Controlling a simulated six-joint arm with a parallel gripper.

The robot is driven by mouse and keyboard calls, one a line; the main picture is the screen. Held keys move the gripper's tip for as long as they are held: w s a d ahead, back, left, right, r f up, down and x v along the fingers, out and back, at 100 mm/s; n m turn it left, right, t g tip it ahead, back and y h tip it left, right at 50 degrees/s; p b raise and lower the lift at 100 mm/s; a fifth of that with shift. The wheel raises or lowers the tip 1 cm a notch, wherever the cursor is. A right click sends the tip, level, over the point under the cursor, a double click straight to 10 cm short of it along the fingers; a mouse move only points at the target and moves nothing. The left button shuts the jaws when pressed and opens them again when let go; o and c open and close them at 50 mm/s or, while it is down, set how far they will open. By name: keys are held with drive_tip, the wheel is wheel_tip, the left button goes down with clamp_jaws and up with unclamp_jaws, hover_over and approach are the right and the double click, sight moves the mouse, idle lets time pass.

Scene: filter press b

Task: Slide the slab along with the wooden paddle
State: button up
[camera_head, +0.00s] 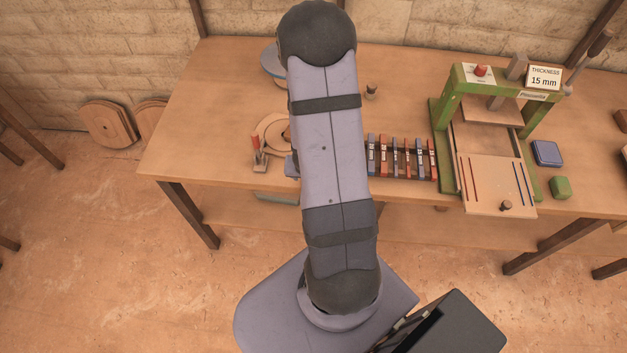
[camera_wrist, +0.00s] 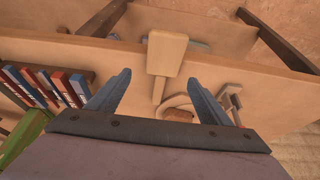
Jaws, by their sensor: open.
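In the wrist view, my gripper (camera_wrist: 158,76) is open, with its two fingers apart and nothing held. A pale wooden paddle (camera_wrist: 167,52) shows between and beyond the fingertips. Its wide part crosses the line of the table's edge and its narrow part points toward my gripper. A round wooden board (camera_wrist: 178,100) lies near the right finger with a brown piece (camera_wrist: 178,115) on it; I cannot tell if this is the slab. In the head view, the board (camera_head: 268,132) is partly behind my arm, which hides the paddle and gripper.
A row of coloured blocks (camera_head: 402,158) lies right of my arm. A green press (camera_head: 447,112) with a pale bed stands farther right, its sign reading 15 mm. A red-handled tool (camera_head: 257,155) stands by the board. The table's left end (camera_head: 190,130) is clear.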

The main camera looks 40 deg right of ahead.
drive_tip(key=shift+f, duration=0.1)
drive_tip(key=shift+p+x, duration=0.5)
drive_tip(key=shift+x, duration=0.45)
drive_tip(key=shift+w+p+x, duration=0.25)
drive_tip(key=shift+p+x, duration=0.05)
drive_tip(key=shift+x, duration=1.2)
drive_tip(key=shift+a+f, duration=0.1)
drive_tip(key=c, duration=1.3)
drive_tip(key=shift+r, duration=0.2)
drive_tip(key=shift+r, duration=0.8)
wheel_tip(320, 180, up, 16)
drive_tip(key=p, duration=0.7)
drive_tip(key=shift+r, duration=0.1)
